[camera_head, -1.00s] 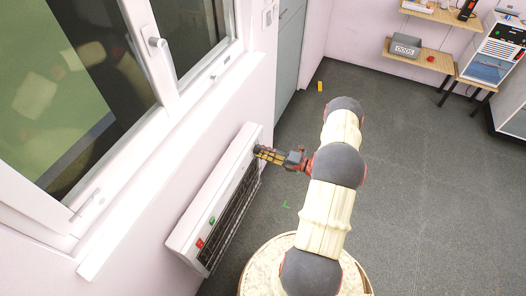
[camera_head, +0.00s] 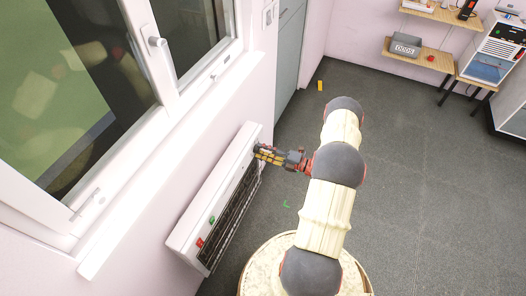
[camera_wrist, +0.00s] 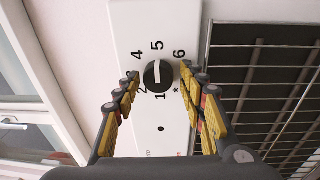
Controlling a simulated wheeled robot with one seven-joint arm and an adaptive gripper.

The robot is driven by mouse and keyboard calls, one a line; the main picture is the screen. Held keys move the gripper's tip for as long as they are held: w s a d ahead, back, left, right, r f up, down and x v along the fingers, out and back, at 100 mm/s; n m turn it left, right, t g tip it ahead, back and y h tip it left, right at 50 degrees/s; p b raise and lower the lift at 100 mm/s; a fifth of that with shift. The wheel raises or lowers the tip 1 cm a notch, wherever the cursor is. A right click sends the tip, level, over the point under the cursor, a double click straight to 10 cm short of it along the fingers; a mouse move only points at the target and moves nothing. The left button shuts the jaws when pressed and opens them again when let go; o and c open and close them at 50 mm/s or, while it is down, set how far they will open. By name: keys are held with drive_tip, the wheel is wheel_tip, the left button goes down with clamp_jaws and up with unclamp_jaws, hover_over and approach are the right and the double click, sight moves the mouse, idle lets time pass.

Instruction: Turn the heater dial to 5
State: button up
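The heater (camera_head: 212,200) is a long white panel on the wall below the window, with a dark grille. Its dial (camera_wrist: 158,75) is a round black knob with a pale bar across it, in the middle of the wrist view. Numbers 1, 2, 4, 5 and 6 and a star show around it. I cannot tell surely which mark the bar points at. My gripper (camera_wrist: 160,76) is open, with one yellow and black finger on each side of the dial. Whether the fingertips touch it is unclear. In the head view my gripper (camera_head: 257,150) is at the heater's far end and hides the dial.
A red switch (camera_head: 200,242) and a green switch (camera_head: 212,219) are at the heater's near end. The window sill (camera_head: 170,170) juts out above the heater. A yellow object (camera_head: 320,86) lies on the floor. The floor (camera_head: 420,180) to the right is clear.

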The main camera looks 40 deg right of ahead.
drive_tip(key=shift+o, duration=0.5)
drive_tip(key=shift+d, duration=0.15)
drive_tip(key=v, duration=1.1)
drive_tip(key=shift+s, duration=0.4)
drive_tip(key=shift+d, duration=0.15)
